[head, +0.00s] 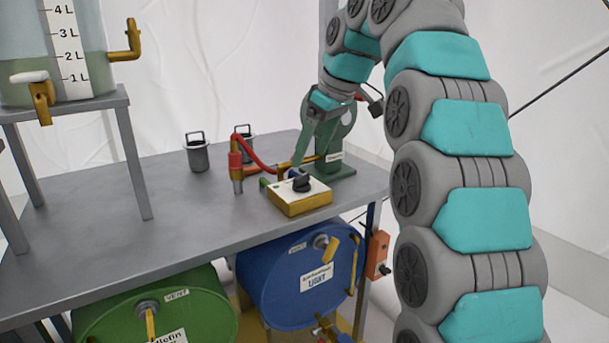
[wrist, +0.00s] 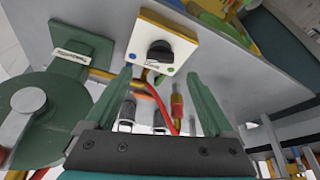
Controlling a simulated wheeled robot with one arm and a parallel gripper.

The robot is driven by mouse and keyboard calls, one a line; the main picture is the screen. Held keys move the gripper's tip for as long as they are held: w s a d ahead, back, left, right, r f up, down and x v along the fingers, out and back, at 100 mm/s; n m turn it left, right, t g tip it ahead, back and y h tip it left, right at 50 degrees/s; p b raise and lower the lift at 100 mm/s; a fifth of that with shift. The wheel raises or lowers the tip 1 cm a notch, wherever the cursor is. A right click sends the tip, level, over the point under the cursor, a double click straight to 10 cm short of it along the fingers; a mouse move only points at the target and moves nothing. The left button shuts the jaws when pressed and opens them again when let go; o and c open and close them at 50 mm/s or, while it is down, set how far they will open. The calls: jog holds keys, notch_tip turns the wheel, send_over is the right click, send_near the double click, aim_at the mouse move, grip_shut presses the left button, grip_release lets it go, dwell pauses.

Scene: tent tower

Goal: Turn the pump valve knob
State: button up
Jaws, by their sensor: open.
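The pump valve knob is a black knob (head: 301,184) on the white top of a small yellow box (head: 300,199) near the table's right end. In the wrist view the knob (wrist: 160,50) lies ahead of my fingertips, roughly centred between them, with a blue and a green dot on the box face (wrist: 180,38). My gripper (head: 298,162) has green fingers reaching down just behind the box in the head view. In the wrist view my gripper (wrist: 160,76) is open and empty, its fingers spread apart. Contact with the knob is not visible.
A green pump (head: 335,160) stands right behind the box. A red hose (head: 258,154) and red-handled fitting (head: 236,172) are left of it. Two grey canisters (head: 197,157) (head: 245,145) stand farther back. The grey table (head: 120,235) is clear at front left. Green and blue drums (head: 295,285) sit below.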

aim_at(302, 176)
jog(key=b+x, duration=0.2)
jog(key=x, duration=0.2)
jog(key=shift+f, duration=0.15)
jog(key=shift+b+x, duration=0.3)
jog(key=shift+x, duration=0.55)
jog(key=c, duration=1.4)
